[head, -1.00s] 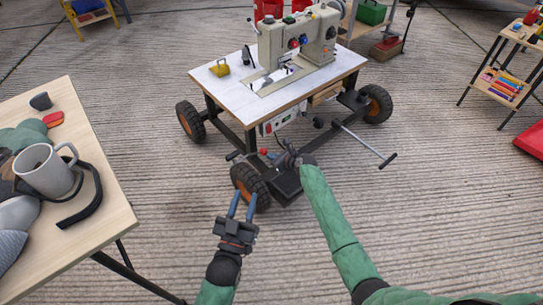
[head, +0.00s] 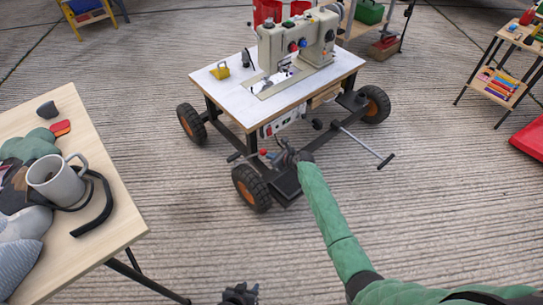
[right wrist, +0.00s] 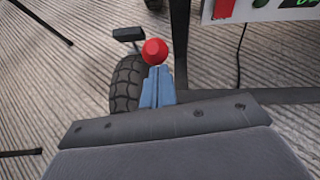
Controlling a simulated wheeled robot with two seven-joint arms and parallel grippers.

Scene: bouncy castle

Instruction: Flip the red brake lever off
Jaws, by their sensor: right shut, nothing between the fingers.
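The brake lever's round red knob (head: 263,153) shows low on the side of the wheeled sewing-machine cart, near its front wheel. In the right wrist view the red knob (right wrist: 154,51) sits just beyond my fingertips; I cannot tell if they touch it. My right gripper (right wrist: 158,84) has its blue fingers shut together with nothing between them. In the head view my right gripper (head: 277,156) is right beside the knob, partly hidden by its own wrist. My left gripper (head: 240,294) is at the bottom edge, mostly cut off, away from the cart.
The cart's white tabletop (head: 229,91) carries a sewing machine (head: 280,50). A black wheel (head: 250,188) stands below the knob, and a tow handle (head: 365,145) sticks out right. A wooden table (head: 105,225) with a grey mug (head: 54,180) is at left. The floor between is clear.

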